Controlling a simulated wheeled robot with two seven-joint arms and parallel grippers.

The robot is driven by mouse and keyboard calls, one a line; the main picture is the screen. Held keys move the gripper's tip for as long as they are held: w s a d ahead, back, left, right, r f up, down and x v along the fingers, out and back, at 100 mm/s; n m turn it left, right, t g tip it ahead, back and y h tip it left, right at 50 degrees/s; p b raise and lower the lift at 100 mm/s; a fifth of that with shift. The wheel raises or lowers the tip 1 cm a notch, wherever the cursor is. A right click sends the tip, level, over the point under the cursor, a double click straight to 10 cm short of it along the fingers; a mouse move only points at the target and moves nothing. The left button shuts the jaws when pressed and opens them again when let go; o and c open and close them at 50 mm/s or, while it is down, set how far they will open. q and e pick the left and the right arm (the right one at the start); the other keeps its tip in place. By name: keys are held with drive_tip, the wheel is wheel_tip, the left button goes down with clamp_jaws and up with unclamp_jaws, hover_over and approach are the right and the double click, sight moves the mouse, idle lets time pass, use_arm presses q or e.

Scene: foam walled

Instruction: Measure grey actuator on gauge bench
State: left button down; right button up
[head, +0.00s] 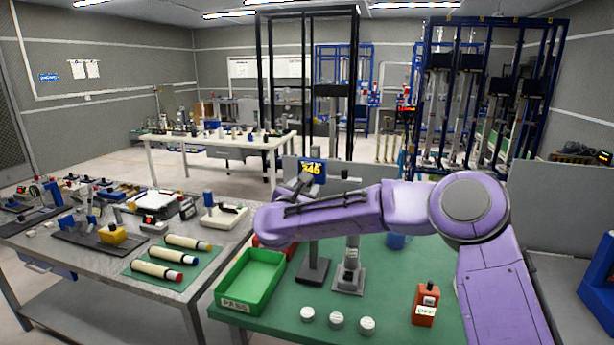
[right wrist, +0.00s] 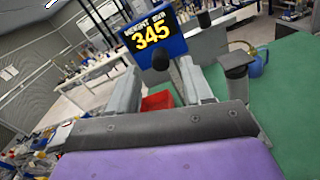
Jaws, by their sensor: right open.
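The gauge's blue display (head: 312,170) reads 345 in yellow; it also shows large in the right wrist view (right wrist: 154,36). Its grey post and dark base (head: 312,270) stand on the green-topped bench (head: 270,325). A grey upright cylinder on a square base (head: 349,268) stands right of the gauge; I cannot tell surely whether it is the grey actuator. My right gripper (head: 303,184) is open, beside the display and partly hidden by my purple arm. In the right wrist view a dark rounded knob shows between its fingers (right wrist: 158,72); contact is unclear. My left gripper is out of view.
A green PASS tray (head: 232,304) is at the bench's left, with a red tray (head: 261,243) behind it. Several white discs (head: 337,320) and an orange labelled device (head: 425,306) occupy the front. The left table (head: 230,241) holds cream cylinders (head: 158,272) on a green mat.

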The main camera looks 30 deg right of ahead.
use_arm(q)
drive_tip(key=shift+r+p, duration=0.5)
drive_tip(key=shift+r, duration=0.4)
use_arm(e)
drive_tip(key=x, duration=0.3)
drive_tip(key=shift+w+d, duration=0.1)
drive_tip(key=shift+d, duration=0.05)
